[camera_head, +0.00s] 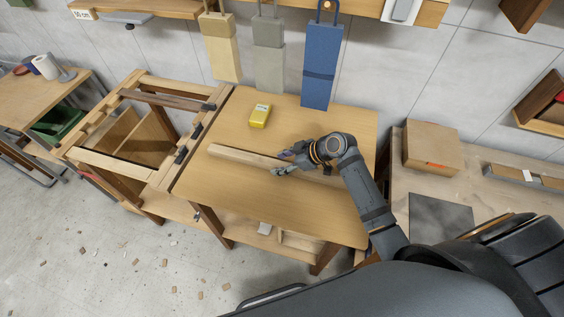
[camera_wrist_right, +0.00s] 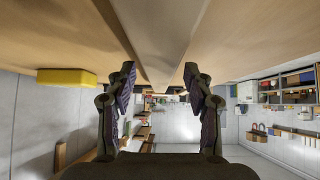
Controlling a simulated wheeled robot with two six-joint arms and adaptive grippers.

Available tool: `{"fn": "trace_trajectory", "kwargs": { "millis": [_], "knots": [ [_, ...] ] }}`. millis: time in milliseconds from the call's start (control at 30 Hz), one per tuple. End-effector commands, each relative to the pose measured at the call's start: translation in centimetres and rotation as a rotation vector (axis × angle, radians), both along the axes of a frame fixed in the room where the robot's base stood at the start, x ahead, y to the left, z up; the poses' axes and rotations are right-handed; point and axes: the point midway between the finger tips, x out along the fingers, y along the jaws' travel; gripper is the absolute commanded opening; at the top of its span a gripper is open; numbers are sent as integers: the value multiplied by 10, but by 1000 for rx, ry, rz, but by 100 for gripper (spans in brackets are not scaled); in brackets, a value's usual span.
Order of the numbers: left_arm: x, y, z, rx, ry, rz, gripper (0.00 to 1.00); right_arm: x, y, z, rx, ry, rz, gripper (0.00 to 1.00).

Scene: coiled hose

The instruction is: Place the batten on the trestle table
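A long pale wooden batten (camera_head: 243,157) lies flat on the wooden workbench top (camera_head: 225,188), its right part partly hidden by my right gripper and arm. My right gripper (camera_head: 282,161) is low over the batten, fingers pointing left. In the right wrist view, the fingers (camera_wrist_right: 160,85) are spread apart, with the batten (camera_wrist_right: 150,35) running between and beyond them; I see no contact. A table with splayed metal legs (camera_head: 28,92), which looks like the trestle table, stands at the far left. My left gripper is in neither view.
A yellow box (camera_head: 260,116) lies on the workbench behind the batten. A wooden frame with clamps (camera_head: 125,161) adjoins the workbench on the left. Tool pouches (camera_head: 321,68) hang behind. A cardboard box (camera_head: 432,148) stands on the right-hand bench. The workbench's front is clear.

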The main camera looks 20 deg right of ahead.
Motion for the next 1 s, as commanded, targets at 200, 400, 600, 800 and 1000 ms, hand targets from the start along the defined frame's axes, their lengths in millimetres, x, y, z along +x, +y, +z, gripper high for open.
{"fn": "trace_trajectory", "kwargs": {
  "millis": [200, 400, 600, 800, 1000],
  "knots": [
    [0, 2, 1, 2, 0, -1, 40, 0, 0, 1, 0, 0, 0, 52],
    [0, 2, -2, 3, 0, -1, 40, -10, -16, 18, -7, -3, 1, 52],
    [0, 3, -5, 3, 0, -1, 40, -29, -42, 49, -10, -2, 3, 52],
    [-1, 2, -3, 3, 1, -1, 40, -43, -60, 72, -9, 0, 2, 52],
    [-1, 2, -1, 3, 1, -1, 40, -49, -68, 83, -3, -1, 1, 52]
  ]
}}
